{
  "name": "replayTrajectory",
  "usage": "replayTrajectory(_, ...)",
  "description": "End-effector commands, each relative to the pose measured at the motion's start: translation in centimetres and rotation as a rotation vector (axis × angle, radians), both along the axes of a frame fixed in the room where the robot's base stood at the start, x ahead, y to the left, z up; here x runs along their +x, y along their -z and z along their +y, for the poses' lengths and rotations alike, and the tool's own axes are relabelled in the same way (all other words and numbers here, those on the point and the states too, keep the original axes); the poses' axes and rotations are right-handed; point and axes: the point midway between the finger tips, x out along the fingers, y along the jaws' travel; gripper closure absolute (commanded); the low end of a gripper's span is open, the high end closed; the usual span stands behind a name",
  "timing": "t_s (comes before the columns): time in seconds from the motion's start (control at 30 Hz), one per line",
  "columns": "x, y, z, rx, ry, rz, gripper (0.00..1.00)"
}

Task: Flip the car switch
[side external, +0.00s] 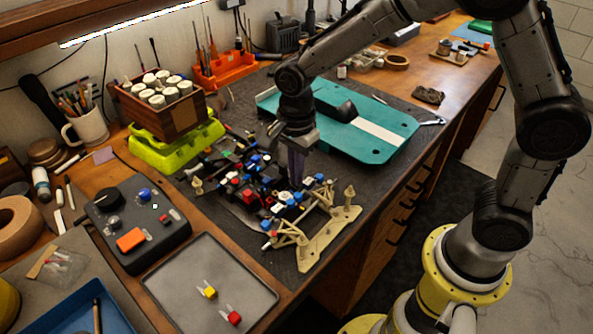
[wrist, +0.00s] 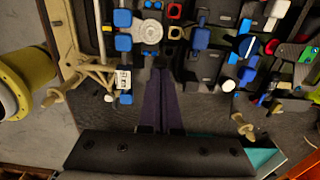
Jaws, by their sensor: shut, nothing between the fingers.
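The car (side external: 248,190) is an open chassis with beige end frames and many blue, red and black parts, lying on the dark mat. It also fills the upper part of the wrist view (wrist: 210,50). I cannot tell for sure which small part is its switch. My gripper (side external: 297,178) points down over the car's rear-right middle, fingers shut and empty. In the wrist view the dark purple fingers (wrist: 161,75) lie together, their tips beside black chassis parts below a small red-rimmed square part (wrist: 174,33). Whether the tips touch the car is unclear.
A teal car body shell (side external: 390,135) lies behind my gripper. A dark control box (side external: 137,228) with an orange button and a grey tray (side external: 190,300) with red and yellow connectors are at front left. A lime battery-like block (side external: 170,150) under a wooden box stands behind left.

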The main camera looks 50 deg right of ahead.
Motion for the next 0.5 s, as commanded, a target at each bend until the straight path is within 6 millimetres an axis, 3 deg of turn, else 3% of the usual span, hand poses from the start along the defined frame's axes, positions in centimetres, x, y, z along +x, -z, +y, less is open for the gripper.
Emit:
replayTrajectory(0.1,-0.06,0.96,0.47,0.0,0.0,0.002,1.0)
replayTrajectory(0.5,-0.35,1.31,0.4,-0.001,0.0,0.013,1.0)
